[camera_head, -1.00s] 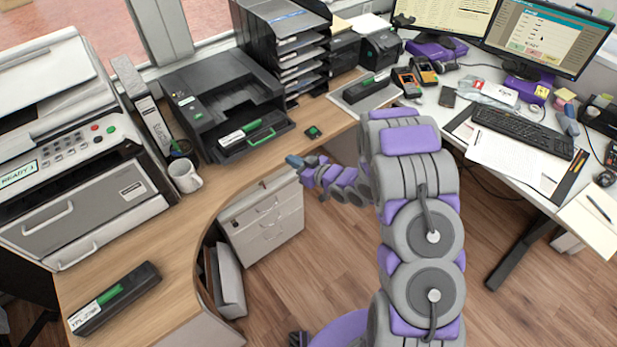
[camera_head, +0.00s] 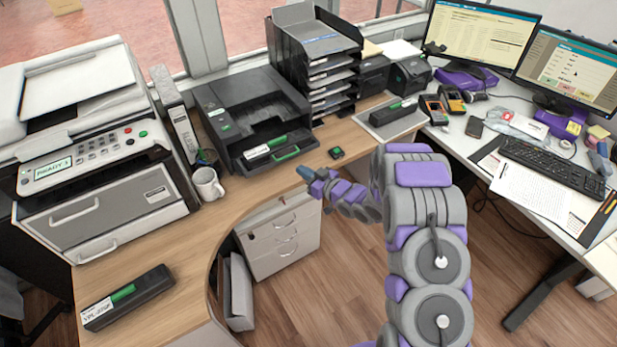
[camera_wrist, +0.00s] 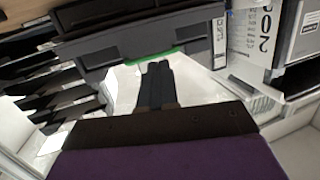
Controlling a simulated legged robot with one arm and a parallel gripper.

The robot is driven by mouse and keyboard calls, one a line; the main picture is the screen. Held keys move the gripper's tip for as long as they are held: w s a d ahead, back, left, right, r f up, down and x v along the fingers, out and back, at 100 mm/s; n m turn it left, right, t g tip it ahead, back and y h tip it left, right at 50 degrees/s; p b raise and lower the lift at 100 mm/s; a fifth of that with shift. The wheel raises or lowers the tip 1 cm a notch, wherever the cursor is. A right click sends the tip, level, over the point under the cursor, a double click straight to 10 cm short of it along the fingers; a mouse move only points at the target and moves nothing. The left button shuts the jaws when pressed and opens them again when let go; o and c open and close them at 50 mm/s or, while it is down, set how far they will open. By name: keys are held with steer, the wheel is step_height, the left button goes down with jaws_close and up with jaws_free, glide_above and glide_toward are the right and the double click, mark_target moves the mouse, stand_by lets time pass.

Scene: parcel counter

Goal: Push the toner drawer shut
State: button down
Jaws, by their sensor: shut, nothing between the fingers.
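The black printer (camera_head: 248,108) stands on the wooden counter. Its toner drawer (camera_head: 300,143) sticks out at the front, carrying a dark cartridge with a white label and green strip (camera_head: 277,141). A green handle (camera_head: 285,154) is on the drawer's front. My gripper (camera_head: 304,172) is shut and empty, just in front of the drawer and a little right of the handle. In the wrist view the shut fingers (camera_wrist: 155,82) point toward the drawer front and its green edge (camera_wrist: 150,58). I cannot tell whether they touch.
A white mug (camera_head: 207,184) stands left of the printer, and a small dark device (camera_head: 336,153) lies right of the drawer. A spare cartridge (camera_head: 127,297) lies at the counter's front left. Stacked trays (camera_head: 318,60) rise behind right. A white cabinet (camera_head: 280,238) is below.

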steer(key=w+a+p, duration=0.1)
steer(key=w, duration=0.1)
steer(key=w+a, duration=0.2)
steer(key=shift+p, duration=0.4)
